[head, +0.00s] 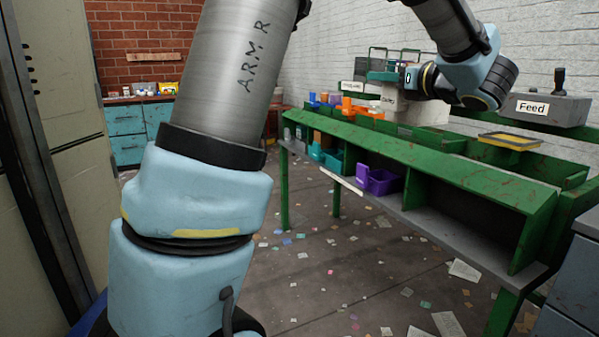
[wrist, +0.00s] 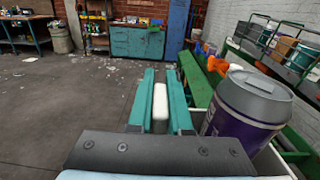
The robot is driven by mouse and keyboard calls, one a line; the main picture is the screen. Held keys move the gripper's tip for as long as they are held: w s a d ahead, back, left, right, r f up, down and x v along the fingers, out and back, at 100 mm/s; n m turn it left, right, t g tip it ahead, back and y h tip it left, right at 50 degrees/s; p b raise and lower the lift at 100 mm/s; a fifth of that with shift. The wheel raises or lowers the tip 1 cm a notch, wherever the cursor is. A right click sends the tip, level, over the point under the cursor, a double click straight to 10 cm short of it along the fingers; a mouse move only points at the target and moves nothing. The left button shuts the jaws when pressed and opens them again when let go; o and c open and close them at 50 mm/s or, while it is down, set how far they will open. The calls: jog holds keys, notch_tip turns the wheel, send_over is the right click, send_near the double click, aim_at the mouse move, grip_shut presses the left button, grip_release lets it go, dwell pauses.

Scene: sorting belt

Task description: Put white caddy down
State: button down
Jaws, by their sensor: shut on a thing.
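My gripper (head: 382,76), with teal fingers, is shut on the white caddy (head: 393,100) above the green sorting bench. In the wrist view, the gripper (wrist: 161,85) has a white bar between its two fingers, which looks like the caddy's handle. A purple and silver can (wrist: 243,115) stands to the right of the fingers, with the white caddy's wall (wrist: 274,162) beside it. The caddy's underside is hidden, so I cannot tell whether it touches the bench.
A purple bin (head: 383,182) sits on the lower shelf. A yellow-rimmed tray (head: 510,141) and a grey Feed box (head: 545,108) are at the right. Paper scraps litter the floor.

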jog(key=w+a+f+m+t+h, duration=0.1)
jog(key=w+a+f+m+h, duration=0.15)
jog(key=w+a+f, duration=1.25)
jog(key=s+a+f+m+t+h, duration=0.1)
jog(key=s+a+f+h, duration=0.15)
jog(key=a+f, duration=0.55)
jog(key=s+a+f+m+h, duration=0.25)
jog(key=a+f, duration=0.25)
jog(key=f, duration=0.7)
notch_tip(320, 180, up, 24)
jog(key=p, duration=2.4)
jog(key=shift+w+n+h, duration=0.3)
jog(key=shift+w+h, duration=0.05)
jog(key=shift+w, duration=0.05)
jog(key=shift+d, duration=0.15)
